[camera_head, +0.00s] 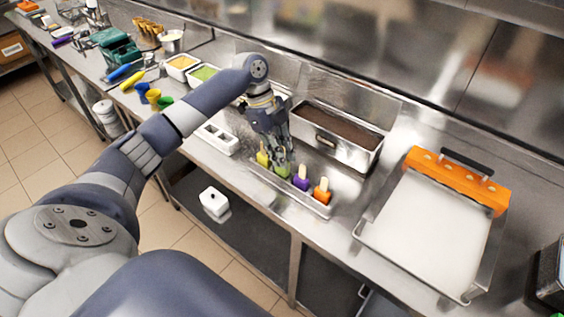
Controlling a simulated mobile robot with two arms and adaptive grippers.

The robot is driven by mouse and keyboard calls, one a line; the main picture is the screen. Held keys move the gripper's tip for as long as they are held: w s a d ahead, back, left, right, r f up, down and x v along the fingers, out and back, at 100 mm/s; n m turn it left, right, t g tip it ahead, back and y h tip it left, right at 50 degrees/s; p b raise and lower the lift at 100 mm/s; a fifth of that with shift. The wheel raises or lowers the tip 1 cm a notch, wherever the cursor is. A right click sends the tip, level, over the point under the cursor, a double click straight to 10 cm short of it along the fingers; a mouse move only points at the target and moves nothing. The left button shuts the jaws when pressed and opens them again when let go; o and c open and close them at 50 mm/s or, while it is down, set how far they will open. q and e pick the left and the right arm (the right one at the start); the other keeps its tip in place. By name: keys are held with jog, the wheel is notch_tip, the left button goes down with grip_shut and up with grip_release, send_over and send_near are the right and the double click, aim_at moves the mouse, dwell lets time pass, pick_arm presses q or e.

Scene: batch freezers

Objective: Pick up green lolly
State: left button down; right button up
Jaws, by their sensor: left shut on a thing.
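A narrow metal tray (312,203) on the counter holds a row of lollies with their sticks up. The green lolly (284,170) sits in the row between a yellow-green lolly (262,159) on its left and a purple lolly (300,183) on its right. An orange lolly (321,196) is at the right end. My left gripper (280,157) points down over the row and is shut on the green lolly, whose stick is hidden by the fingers. The green lolly still appears low, at tray level. My right gripper is not in view.
A deep steel pan of brown mix (338,128) stands just behind the lolly tray. A white mould (216,139) lies left of it. A large tray with a white surface (430,230) and an orange scraper (457,178) fills the right. Coloured cups and tools crowd the left.

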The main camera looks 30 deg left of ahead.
pick_arm(q)
jog(key=s+d+r+b, duration=0.25)
jog(key=s+b, duration=0.25)
jog(key=s, duration=0.9)
notch_tip(320, 180, up, 7)
jog(key=s+d+p, duration=0.1)
jog(key=p, duration=0.7)
jog(key=shift+s+d, duration=0.2)
jog(key=shift+s, duration=0.1)
